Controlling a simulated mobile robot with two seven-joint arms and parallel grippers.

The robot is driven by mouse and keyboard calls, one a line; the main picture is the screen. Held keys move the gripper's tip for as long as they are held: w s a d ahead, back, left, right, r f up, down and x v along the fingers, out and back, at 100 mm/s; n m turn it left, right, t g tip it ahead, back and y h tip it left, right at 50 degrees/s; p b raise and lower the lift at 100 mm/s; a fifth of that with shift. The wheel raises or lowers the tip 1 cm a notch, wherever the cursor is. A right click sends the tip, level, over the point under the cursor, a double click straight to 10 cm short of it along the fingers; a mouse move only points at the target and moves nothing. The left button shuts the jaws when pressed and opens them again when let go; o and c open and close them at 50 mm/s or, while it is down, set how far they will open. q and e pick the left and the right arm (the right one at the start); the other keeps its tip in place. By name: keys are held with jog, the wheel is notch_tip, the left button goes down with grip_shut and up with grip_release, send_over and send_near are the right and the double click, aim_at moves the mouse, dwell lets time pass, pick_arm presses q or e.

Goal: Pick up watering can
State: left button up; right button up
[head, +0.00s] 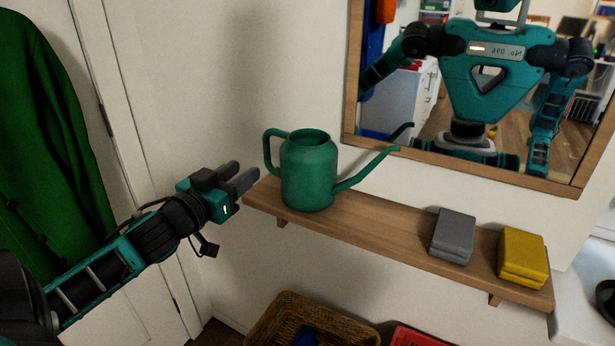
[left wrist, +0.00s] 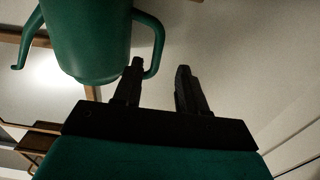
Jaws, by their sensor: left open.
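A green watering can (head: 309,172) stands upright on the left part of a wooden wall shelf (head: 385,222). Its loop handle points left and its long spout points right. My left gripper (head: 246,177) is open and empty, just left of the can and a little below the handle, apart from it. In the left wrist view, the can (left wrist: 88,38) shows at upper left, with its handle close beyond the open fingers of my left gripper (left wrist: 156,88). My right gripper is not clearly in view.
A grey folded cloth (head: 453,236) and a yellow one (head: 522,257) lie on the right half of the shelf. A framed mirror (head: 483,168) hangs above. Below stand a wicker basket (head: 275,318) and a red container (head: 412,337). A green coat (head: 50,150) hangs at left.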

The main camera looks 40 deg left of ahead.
aim_at(265, 155)
pick_arm(q)
jog(key=shift+w+a+f+b, duration=0.1)
jog(key=shift+w+a+b, duration=0.1)
jog(key=shift+w, duration=2.1)
jog(key=shift+w+a+b, duration=0.1)
jog(key=shift+w+a, duration=0.05)
jog(key=shift+w, duration=2.1)
grip_shut()
jog(key=shift+r, duration=0.25)
